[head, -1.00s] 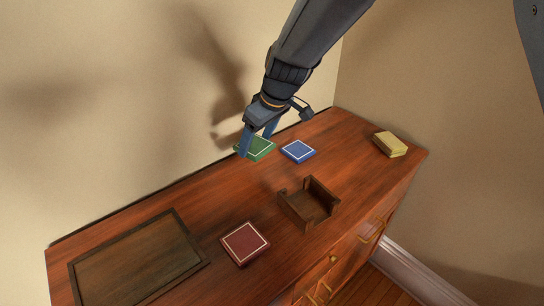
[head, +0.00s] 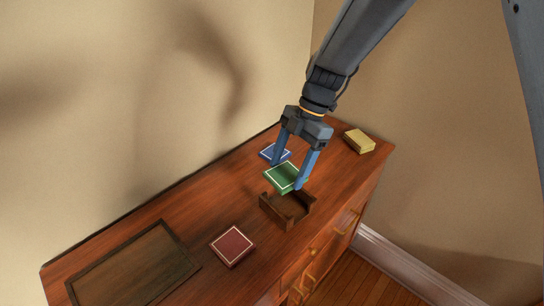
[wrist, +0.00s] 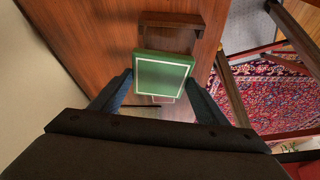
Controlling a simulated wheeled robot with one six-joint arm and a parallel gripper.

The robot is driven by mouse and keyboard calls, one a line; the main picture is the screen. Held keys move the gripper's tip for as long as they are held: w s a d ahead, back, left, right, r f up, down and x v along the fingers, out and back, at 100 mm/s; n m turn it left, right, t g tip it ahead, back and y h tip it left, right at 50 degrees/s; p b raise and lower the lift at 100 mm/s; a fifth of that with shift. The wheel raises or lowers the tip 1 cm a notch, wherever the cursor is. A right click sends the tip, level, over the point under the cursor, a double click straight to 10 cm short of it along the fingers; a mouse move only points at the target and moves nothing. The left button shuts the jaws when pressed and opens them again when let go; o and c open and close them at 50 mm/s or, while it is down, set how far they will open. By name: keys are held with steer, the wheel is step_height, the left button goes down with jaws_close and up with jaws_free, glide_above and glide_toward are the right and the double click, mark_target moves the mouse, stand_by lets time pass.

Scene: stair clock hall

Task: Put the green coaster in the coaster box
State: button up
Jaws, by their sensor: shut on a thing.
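The green coaster (head: 284,177) is a square with a pale border line. My gripper (head: 288,178) is shut on it, one blue finger at each side, and holds it above the dresser top. In the wrist view the green coaster (wrist: 163,76) lies between the fingertips (wrist: 163,82). The coaster box (head: 287,213) is a small open brown wooden box, just below and in front of the coaster in the head view. In the wrist view the box (wrist: 172,20) shows beyond the coaster, which hides part of it.
A blue coaster (head: 268,153) lies behind my gripper, partly hidden. A red coaster (head: 232,246) lies left of the box, and a yellow block (head: 360,141) is at the back right. A dark framed panel (head: 135,268) lies at front left. Walls stand behind.

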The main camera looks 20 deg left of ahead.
mark_target(294, 173)
steer(key=shift+s+d+r+n, duration=0.15)
steer(key=shift+s+d+n, duration=0.1)
steer(key=shift+d+n, duration=0.3)
steer(key=shift+f+b, duration=0.85)
steer(key=shift+f, duration=1.45)
steer(key=shift+f+b, duration=1.65)
steer(key=shift+f, duration=0.5)
steer(key=o, duration=1.2)
steer(key=shift+b+v, duration=0.9)
steer(key=shift+v, duration=3.05)
steer(key=shift+a, duration=0.1)
